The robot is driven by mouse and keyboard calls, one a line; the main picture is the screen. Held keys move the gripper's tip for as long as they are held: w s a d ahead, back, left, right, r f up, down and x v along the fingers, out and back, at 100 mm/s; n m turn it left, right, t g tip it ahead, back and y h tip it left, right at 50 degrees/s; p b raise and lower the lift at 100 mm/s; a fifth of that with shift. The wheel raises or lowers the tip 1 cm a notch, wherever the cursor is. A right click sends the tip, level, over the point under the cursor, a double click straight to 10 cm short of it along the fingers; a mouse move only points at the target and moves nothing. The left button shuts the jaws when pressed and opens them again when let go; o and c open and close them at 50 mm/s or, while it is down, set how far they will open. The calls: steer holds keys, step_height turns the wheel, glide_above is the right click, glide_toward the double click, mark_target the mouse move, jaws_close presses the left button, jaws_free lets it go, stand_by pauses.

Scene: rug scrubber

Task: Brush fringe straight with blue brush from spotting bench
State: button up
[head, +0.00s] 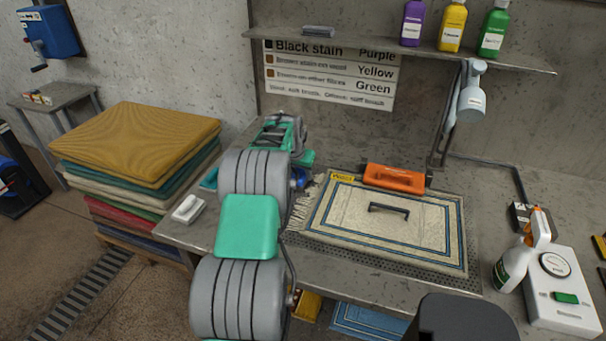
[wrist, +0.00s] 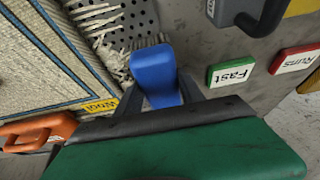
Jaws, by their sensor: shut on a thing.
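The blue brush (wrist: 155,72) is held between the two fingers of my gripper (wrist: 160,95), which is shut on it. In the head view a bit of the blue brush (head: 299,178) shows beside my arm, at the rug's left end; my arm hides most of my gripper there. The cream rug (head: 345,215) with blue border lines lies on the spotting bench (head: 350,278). Its fringe (head: 304,207) runs along the left edge and looks uneven. In the wrist view the tangled fringe (wrist: 103,28) lies just left of the brush. Whether the bristles touch it cannot be told.
A spray bottle (head: 522,252) and white scale-like device (head: 560,290) stand right.

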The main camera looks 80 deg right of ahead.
steer(key=shift+a+f, duration=0.1)
steer(key=shift+f, duration=0.1)
steer(key=shift+r+p, duration=1.35)
steer(key=shift+r, duration=1.8)
steer(key=s+r+p, duration=0.2)
steer(key=s+p, duration=0.1)
steer(key=s, duration=0.2)
steer(key=shift+w+a+f+b, duration=0.1)
steer(key=shift+f+b, duration=0.5)
steer(key=shift+f, duration=1)
steer(key=shift+w+f+b, duration=0.1)
steer(key=shift+f+b, duration=0.45)
steer(key=shift+f, duration=1.05)
steer(key=shift+f+b, duration=0.4)
steer(key=shift+f, duration=0.1)
steer(key=shift+w, duration=0.1)
